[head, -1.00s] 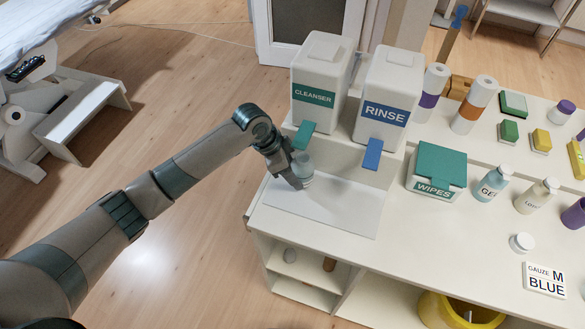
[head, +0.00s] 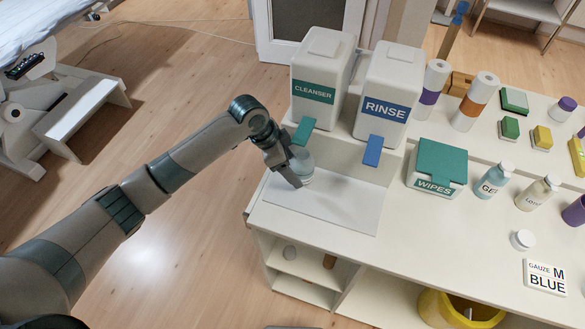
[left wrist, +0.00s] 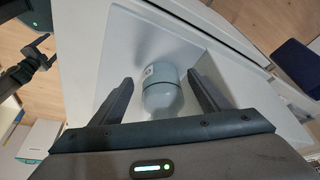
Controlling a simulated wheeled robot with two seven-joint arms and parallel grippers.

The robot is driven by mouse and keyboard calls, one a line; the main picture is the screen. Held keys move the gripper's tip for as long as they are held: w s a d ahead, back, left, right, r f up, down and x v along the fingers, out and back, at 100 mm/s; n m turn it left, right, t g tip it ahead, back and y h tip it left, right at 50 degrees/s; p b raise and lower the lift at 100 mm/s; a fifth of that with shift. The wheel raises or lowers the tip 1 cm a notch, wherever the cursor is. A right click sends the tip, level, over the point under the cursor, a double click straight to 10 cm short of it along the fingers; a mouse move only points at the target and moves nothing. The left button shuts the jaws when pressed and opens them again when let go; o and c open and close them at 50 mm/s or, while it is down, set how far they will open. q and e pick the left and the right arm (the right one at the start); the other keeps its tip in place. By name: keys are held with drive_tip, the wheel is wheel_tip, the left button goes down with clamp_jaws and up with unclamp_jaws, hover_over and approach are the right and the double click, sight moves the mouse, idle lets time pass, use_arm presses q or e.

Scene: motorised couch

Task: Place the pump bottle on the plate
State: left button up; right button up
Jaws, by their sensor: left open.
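The pump bottle (head: 307,163) is pale blue-grey and stands at the back left of the flat white plate (head: 335,212), below the green dispenser lever. My left gripper (head: 295,176) is at the bottle, partly hiding it in the head view. In the left wrist view the bottle (left wrist: 161,90) is between the two spread fingers of my left gripper (left wrist: 160,78), with a gap visible on each side. The white plate (left wrist: 105,82) shows around the bottle there. I cannot make out the bottle's top clearly. My right gripper is not in view.
The cleanser dispenser (head: 318,82) and rinse dispenser (head: 386,97) stand just behind the plate. A wipes box (head: 440,165), gel bottle (head: 492,182) and lotion bottle (head: 535,195) stand to the right. The front of the plate is clear. A yellow bin (head: 435,308) is below.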

use_arm(q)
drive_tip(key=b+v, duration=0.2)
drive_tip(key=v, duration=0.8)
drive_tip(key=shift+r, duration=0.35)
